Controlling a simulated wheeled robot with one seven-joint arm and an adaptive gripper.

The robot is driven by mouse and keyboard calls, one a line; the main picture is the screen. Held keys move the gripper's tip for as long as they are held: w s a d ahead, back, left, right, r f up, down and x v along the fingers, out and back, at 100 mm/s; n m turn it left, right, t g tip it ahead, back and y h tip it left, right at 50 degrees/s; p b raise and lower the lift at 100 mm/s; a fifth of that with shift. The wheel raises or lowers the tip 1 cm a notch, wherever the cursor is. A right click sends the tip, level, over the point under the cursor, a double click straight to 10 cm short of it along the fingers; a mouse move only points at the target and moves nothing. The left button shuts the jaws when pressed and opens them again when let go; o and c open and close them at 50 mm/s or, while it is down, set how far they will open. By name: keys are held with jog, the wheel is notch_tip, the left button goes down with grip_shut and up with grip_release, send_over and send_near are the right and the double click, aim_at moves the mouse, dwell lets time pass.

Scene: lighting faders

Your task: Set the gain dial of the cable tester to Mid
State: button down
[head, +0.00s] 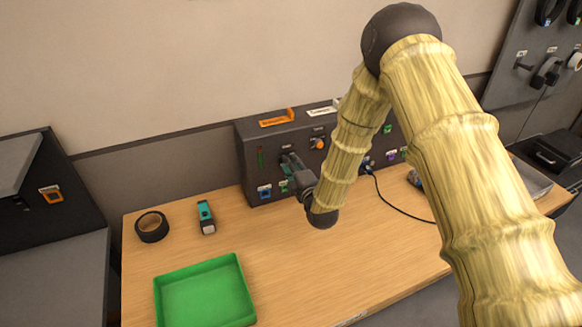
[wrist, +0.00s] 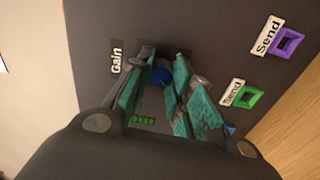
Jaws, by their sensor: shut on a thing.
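The cable tester (head: 262,135) is a dark box at the back of the wooden table. My gripper (head: 289,163) reaches its front face in the head view and hides the spot behind it. In the wrist view my gripper (wrist: 163,88) has its teal-padded fingers on either side of a blue dial (wrist: 160,76), shut on it. The "Gain" label (wrist: 117,57) is beside this dial, turned sideways in the picture. The dial's pointer and any Mid mark cannot be made out.
Purple (wrist: 288,42) and green (wrist: 248,97) "Send" sockets sit on the panel near the fingers. An orange knob (head: 318,143) is right of my gripper. A green tray (head: 205,295), black tape roll (head: 152,227) and teal device (head: 206,217) lie on the table.

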jog(key=shift+f+m+b, duration=0.15)
jog(key=shift+m+b, duration=11.9)
jog(key=shift+m, duration=5.35)
jog(key=c, duration=1.2)
grip_release()
jog(key=shift+c, duration=0.2)
jog(key=shift+s+d, duration=0.1)
jog(key=shift+s, duration=0.05)
jog(key=v, duration=1.1)
jog(key=shift+s+d, duration=0.15)
jog(key=shift+s, duration=0.2)
